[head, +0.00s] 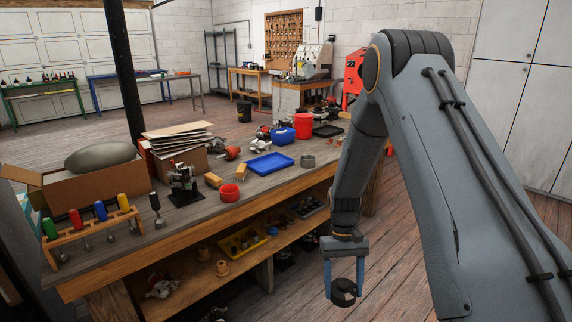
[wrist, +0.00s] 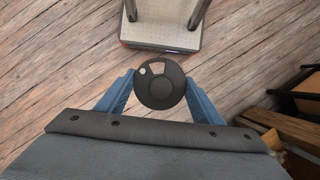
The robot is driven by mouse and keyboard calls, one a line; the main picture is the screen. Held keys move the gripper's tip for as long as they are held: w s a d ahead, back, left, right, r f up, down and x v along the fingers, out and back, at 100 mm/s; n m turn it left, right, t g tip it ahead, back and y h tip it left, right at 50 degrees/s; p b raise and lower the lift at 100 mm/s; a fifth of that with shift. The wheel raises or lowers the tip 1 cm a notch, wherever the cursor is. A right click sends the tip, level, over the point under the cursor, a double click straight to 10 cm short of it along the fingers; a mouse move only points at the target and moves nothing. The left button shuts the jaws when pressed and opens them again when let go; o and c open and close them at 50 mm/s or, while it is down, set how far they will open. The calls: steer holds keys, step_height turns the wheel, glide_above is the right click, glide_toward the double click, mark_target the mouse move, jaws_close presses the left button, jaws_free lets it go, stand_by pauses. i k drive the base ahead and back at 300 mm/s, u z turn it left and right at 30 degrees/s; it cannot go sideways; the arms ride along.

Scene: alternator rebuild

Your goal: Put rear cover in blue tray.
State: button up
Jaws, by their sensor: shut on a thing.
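My gripper (head: 345,284) hangs over the wood floor in front of the bench, at the lower middle of the head view. Its blue fingers are shut on a round black part, the rear cover (head: 343,292). In the wrist view the cover (wrist: 160,84) is a dark disc with a pale wedge-shaped opening and a small light spot, held between the two fingers. The blue tray (head: 270,164) lies on the bench top, up and left of my gripper, and looks empty.
The bench (head: 197,222) carries a red bowl (head: 229,193), a grey ring (head: 308,161), a red bucket (head: 303,126) and a black tray (head: 328,131). A screwdriver rack (head: 92,238) and a cardboard box stand at its left. The lower shelf holds a yellow tray (head: 242,242). Floor under my gripper is clear.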

mark_target(269, 164)
steer(key=z, duration=0.55)
steer(key=i, duration=1.4)
steer(key=u, duration=0.8)
steer(key=i, duration=0.6)
steer(key=u, duration=0.65)
